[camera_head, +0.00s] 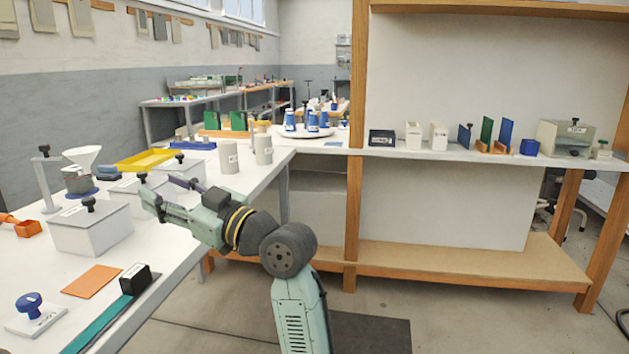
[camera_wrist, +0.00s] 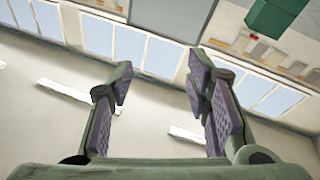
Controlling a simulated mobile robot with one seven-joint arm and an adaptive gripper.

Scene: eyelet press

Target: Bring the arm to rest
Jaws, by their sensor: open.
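My gripper (camera_head: 166,194) is held out over the right edge of the white workbench (camera_head: 165,224) in the head view. Its fingers point left, close to the grey lidded boxes. In the wrist view my gripper (camera_wrist: 160,85) has its two purple-padded fingers well apart, with nothing between them. Behind the fingers the wrist view shows windows (camera_wrist: 112,40) and the pale ceiling, so the wrist camera faces upward. My arm is bent and stands clear of the floor beside the bench.
A grey lidded box (camera_head: 92,230) and white canisters (camera_head: 229,157) stand near my gripper. An orange sheet (camera_head: 92,281), a black block (camera_head: 135,279) and a blue-handled stamp (camera_head: 31,306) lie at the front. A wooden-framed shelf (camera_head: 440,258) stands right; floor between is open.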

